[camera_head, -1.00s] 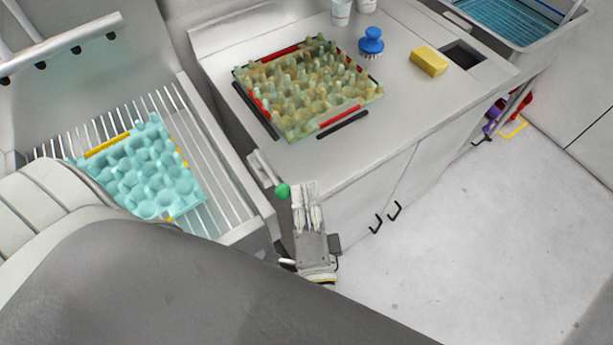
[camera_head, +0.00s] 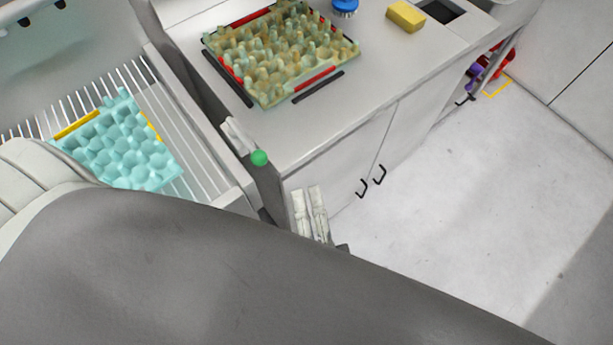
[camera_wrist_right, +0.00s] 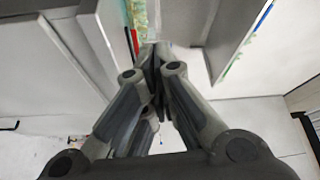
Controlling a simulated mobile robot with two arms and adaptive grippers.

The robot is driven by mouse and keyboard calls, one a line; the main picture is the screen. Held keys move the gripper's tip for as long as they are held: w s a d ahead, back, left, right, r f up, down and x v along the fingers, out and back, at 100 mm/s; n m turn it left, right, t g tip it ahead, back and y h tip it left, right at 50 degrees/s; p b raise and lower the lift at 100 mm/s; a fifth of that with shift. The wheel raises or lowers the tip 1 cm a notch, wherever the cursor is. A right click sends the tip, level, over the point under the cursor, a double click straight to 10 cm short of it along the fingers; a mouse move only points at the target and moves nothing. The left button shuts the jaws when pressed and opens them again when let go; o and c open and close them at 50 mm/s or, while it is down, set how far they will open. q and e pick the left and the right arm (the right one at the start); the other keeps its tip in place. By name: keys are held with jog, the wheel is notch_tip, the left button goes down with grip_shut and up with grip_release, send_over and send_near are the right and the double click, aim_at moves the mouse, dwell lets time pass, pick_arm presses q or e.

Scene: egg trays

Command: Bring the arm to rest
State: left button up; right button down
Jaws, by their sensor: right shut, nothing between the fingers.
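My right gripper (camera_head: 309,192) is shut and empty in the head view. It is in front of the white cabinet, below the counter edge, and partly hidden by my own grey arm. In the right wrist view its fingers (camera_wrist_right: 157,55) meet at the tips with nothing between them. My left gripper is not in view. A yellowish-green egg tray (camera_head: 262,92) lies on the counter between red and black strips. A turquoise egg tray (camera_head: 125,150) lies on the slatted rack at the left.
The counter (camera_head: 300,125) stands beyond my right gripper, with black cabinet handles (camera_head: 371,181) on its front. A yellow sponge (camera_head: 405,16) and a blue brush (camera_head: 345,6) are on it. A green ball (camera_head: 259,158) is by the cabinet corner.

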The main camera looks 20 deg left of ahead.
jog(key=shift+s+a, duration=0.1)
dwell(0.3)
jog(key=d+f+n+g+h, duration=0.2)
jog(key=d+f+n, duration=0.15)
jog(key=f, duration=0.75)
jog(key=d+f+n+g+h, duration=0.1)
jog(key=d+f+n+g, duration=0.2)
jog(key=f, duration=0.9)
jog(key=d+f+n+g+h, duration=0.2)
jog(key=d+f, duration=0.3)
jog(key=f, duration=0.6)
jog(key=s+d+f+n+g+h, duration=0.2)
jog(key=s+d+f+g+h, duration=0.3)
jog(key=s+d+f, duration=1.4)
jog(key=d+g, duration=0.2)
jog(key=shift+d+f+n+h, duration=0.2)
jog(key=shift+d+n+h, duration=0.15)
jog(key=shift+h, duration=0.05)
jog(key=shift+a, duration=0.1)
